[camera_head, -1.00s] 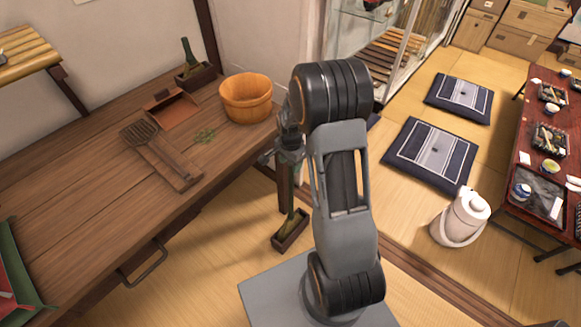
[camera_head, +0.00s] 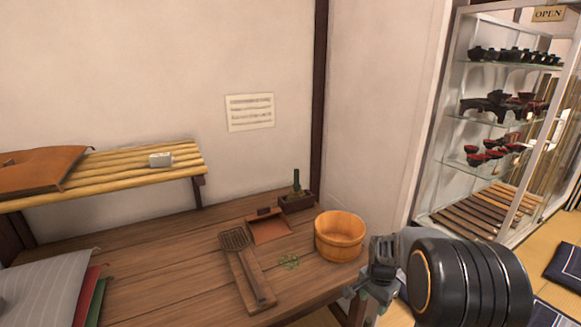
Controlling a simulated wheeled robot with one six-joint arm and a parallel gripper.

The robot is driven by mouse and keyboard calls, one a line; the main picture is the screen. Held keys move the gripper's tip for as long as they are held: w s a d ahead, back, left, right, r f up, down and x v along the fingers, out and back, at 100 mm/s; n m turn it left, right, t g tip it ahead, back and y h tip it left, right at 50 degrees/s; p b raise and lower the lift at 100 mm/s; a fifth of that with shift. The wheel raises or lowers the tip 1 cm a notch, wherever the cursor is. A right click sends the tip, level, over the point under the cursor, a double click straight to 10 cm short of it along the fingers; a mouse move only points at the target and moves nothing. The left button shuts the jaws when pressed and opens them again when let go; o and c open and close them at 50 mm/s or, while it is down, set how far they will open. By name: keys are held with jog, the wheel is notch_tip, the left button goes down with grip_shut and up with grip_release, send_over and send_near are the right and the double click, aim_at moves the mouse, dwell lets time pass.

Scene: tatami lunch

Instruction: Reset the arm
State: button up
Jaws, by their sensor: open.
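My arm rises at the lower right, with a large black joint (camera_head: 470,285) close to the camera. My gripper (camera_head: 362,297) is beside that joint, just right of the wooden counter's front corner and below the wooden tub. It is open, with nothing visible between its fingers, though its lower part is cut off by the frame's bottom edge.

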jog(key=s+a+r+n+t+p, duration=0.1)
jog(key=s+a+r+n+p, duration=0.2)
jog(key=r, duration=0.7)
jog(key=s+a+r+n+t+p, duration=0.1)
jog(key=s+a+r+n+p, duration=0.2)
jog(key=r, duration=0.7)
jog(key=s+a+r+n+t+p, duration=0.1)
jog(key=s+a+r+n+p, duration=0.2)
jog(key=s+r+p, duration=0.6)
jog(key=r+n+p, duration=0.1)
jog(key=n+p, duration=0.1)
jog(key=shift+s+r+n+t+p, duration=0.25)
jog(key=shift+n+t+p, duration=0.1)
jog(key=shift+n+t, duration=0.05)
jog(key=shift+a, duration=0.1)
jog(key=shift+c, duration=0.9)
jog(key=shift+a, duration=0.15)
